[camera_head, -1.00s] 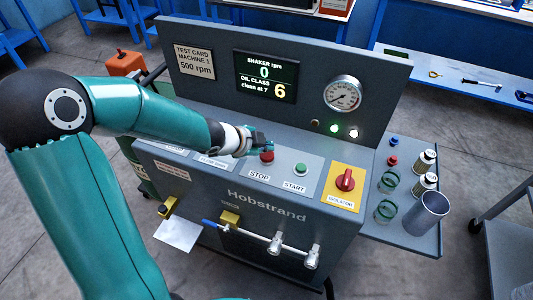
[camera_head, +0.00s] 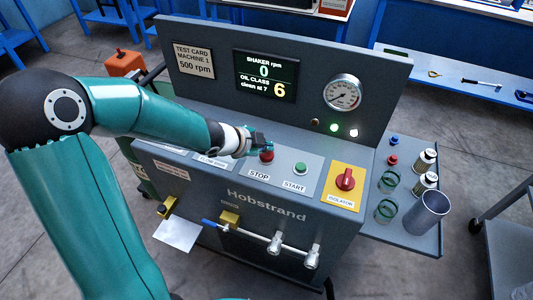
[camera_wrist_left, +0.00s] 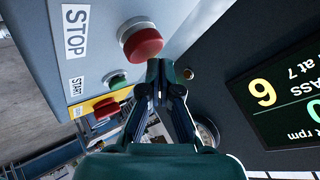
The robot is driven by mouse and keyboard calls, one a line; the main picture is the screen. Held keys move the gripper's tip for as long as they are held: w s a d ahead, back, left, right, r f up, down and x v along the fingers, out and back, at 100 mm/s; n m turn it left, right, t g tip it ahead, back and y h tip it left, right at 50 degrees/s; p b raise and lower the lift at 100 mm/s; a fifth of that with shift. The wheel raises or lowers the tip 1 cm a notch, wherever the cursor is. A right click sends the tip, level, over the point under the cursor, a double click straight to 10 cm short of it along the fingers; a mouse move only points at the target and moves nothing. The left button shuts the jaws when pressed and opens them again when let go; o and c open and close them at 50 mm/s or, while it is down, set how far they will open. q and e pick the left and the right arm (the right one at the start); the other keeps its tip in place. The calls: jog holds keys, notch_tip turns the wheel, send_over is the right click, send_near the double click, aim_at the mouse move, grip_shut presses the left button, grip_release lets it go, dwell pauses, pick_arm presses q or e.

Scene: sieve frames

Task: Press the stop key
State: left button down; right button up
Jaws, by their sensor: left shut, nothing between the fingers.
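The stop key is a red round button (camera_head: 267,157) on the sloped grey panel, above its STOP label (camera_head: 259,175). In the left wrist view the red stop key (camera_wrist_left: 143,43) stands out from the panel on a grey collar. My left gripper (camera_head: 266,143) is shut and empty, just behind and above the stop key in the head view. Its fingertips (camera_wrist_left: 160,68) are close to the button in the wrist view; I cannot tell whether they touch it. The right gripper is not in view.
The green start key (camera_head: 300,168) and the red isolator knob (camera_head: 345,180) on a yellow plate lie to the right. A display (camera_head: 265,75) reads shaker rpm 0 and oil class 6. A side shelf (camera_head: 412,235) holds jars and a cup.

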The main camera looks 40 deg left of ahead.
aim_at(265, 155)
pick_arm(q)
jog(key=shift+f+b, duration=0.45)
jog(key=shift+f, duration=0.2)
dwell(0.6)
jog(key=shift+r, duration=0.15)
jog(key=shift+r+p, duration=0.8)
jog(key=shift+p, duration=0.15)
jog(key=shift+r, duration=0.1)
notch_tip(265, 155, up, 5)
jog(key=p, duration=0.5)
dwell(0.7)
